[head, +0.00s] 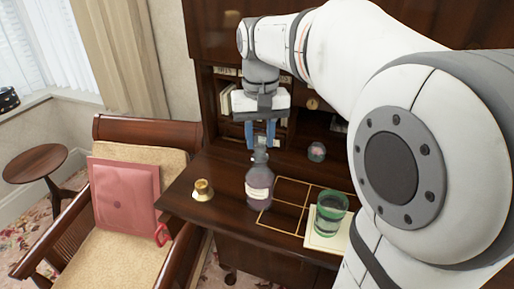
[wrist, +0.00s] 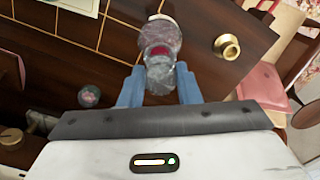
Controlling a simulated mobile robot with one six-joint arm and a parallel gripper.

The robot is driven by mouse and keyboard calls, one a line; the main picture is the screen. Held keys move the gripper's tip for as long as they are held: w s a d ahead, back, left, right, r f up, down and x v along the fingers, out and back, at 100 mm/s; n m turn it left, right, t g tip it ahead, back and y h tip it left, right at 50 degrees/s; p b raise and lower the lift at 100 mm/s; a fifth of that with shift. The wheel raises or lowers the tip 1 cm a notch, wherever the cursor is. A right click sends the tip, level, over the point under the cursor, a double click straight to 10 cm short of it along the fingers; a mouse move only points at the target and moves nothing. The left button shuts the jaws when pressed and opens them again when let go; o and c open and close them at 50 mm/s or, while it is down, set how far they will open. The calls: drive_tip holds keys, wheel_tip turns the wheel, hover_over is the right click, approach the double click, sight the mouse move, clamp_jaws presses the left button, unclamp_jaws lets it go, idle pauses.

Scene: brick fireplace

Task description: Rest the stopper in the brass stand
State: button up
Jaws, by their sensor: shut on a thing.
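My gripper (head: 260,142) is above the dark wooden desk, its blue fingers pointing down, shut on the glass stopper (wrist: 159,77). The stopper is grey and faceted and sits between the fingers in the wrist view. A purplish glass bottle (head: 260,190) with a pale label stands upright directly under it. A red band (wrist: 158,51) shows between stopper and bottle; I cannot tell whether the stopper is seated in the neck or just clear of it. The small brass stand (head: 203,190) is on the desk left of the bottle; it also shows in the wrist view (wrist: 227,47), empty on top.
A green glass (head: 331,213) stands on a cream mat (head: 322,242) right of the bottle. A round glass ball (head: 316,152) lies farther back, near the shelves. The desk between bottle and brass stand is clear. A chair with a pink cushion (head: 122,195) is at left.

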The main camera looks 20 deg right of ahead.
drive_tip(key=shift+r+p, duration=0.5)
drive_tip(key=shift+r, duration=0.1)
drive_tip(key=shift+r+p, duration=0.6)
drive_tip(key=shift+r, duration=0.1)
drive_tip(key=shift+f, duration=0.15)
idle(1.0)
